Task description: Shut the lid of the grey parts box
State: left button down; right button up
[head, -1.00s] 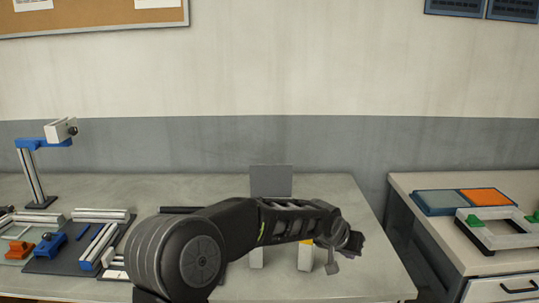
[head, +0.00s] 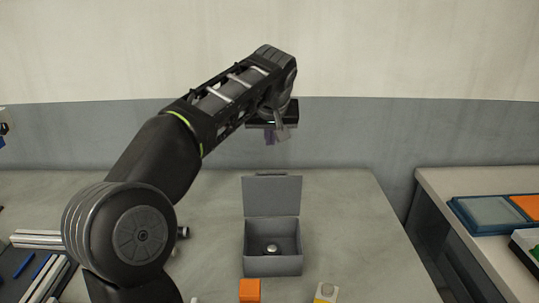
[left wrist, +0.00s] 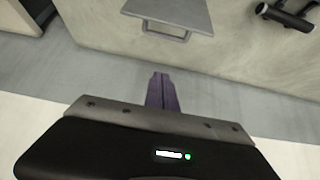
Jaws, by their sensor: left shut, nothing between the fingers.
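The grey parts box (head: 272,266) stands on the table in the head view. Its lid (head: 272,196) is open and stands upright at the back edge, with a handle on top. A round metallic piece (head: 272,249) lies inside the box. My left gripper (head: 270,138) is shut and empty, raised above and behind the upright lid, apart from it. In the left wrist view its purple fingers (left wrist: 162,92) are together, and the lid (left wrist: 170,12) with its handle shows at the top. My right gripper is not in view.
An orange block (head: 249,290) and a pale block with a yellow part (head: 326,292) stand in front of the box. Aluminium profiles (head: 36,240) lie at the left. A side cabinet with a blue tray (head: 488,212) stands at the right. The table right of the box is clear.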

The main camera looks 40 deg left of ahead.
aim_at(272, 192)
pick_arm(q)
jog(key=shift+s+r, duration=0.15)
jog(key=p+x, duration=0.1)
jog(key=x, duration=0.9)
jog(key=s+d, duration=0.1)
jog(key=s+d+f, duration=0.1)
jog(key=shift+s+d+f, duration=0.15)
jog(key=shift+s+d, duration=0.05)
jog(key=shift+s, duration=0.2)
